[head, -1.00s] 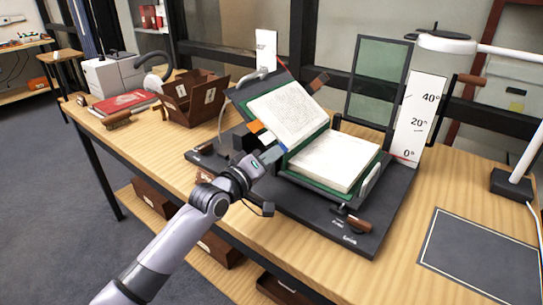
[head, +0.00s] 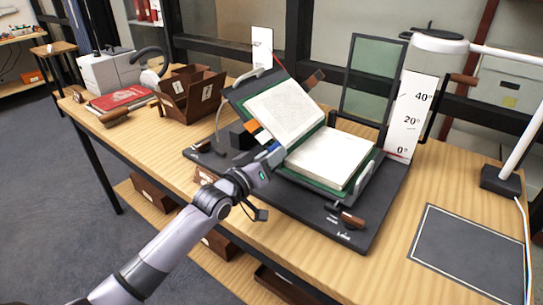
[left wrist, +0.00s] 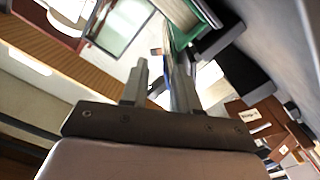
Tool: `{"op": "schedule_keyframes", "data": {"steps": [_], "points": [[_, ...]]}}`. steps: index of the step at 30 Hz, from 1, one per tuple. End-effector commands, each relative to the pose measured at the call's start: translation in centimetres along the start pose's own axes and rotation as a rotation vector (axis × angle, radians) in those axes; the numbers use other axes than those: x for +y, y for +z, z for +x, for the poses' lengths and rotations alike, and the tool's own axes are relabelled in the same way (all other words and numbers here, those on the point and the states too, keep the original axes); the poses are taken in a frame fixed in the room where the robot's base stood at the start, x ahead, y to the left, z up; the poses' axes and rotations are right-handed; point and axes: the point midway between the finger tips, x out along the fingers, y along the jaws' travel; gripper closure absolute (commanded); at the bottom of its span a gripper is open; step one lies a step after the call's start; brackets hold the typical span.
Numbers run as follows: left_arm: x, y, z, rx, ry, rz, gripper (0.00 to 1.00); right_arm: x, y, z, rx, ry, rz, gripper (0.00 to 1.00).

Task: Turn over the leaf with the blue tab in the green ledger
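The green ledger (head: 318,190) lies open on a dark cradle, its left half raised on a slope and its right half lower. An orange tab (head: 250,127) and a white tab (head: 263,137) stick out at the left pages' lower edge. My left gripper (head: 277,154) is at the ledger's near edge, by the spine. In the left wrist view its two fingers (left wrist: 158,85) stand apart, with a small bluish patch between them. I cannot tell whether that is the blue tab or whether the fingers touch it. My right gripper is out of view.
The cradle base (head: 310,215) has brown handles and an angle scale board (head: 407,115) behind it. A lamp (head: 500,180) and a dark mat (head: 468,252) are at the right. A brown box (head: 190,98) and red book (head: 122,100) are at the left.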

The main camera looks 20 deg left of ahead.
Motion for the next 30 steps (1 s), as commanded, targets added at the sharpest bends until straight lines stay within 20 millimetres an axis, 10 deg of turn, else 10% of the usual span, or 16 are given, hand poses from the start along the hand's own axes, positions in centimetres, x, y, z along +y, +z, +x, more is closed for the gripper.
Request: {"op": "schedule_keyframes", "data": {"steps": [11, 30], "points": [[0.1, 0.0, -0.5, 0.001, 0.001, -0.001, 0.71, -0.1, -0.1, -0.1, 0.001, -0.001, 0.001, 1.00], [0.0, 0.0, -7.0, 0.000, 0.000, -0.001, 0.71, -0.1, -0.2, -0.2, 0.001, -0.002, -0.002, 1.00]]}}
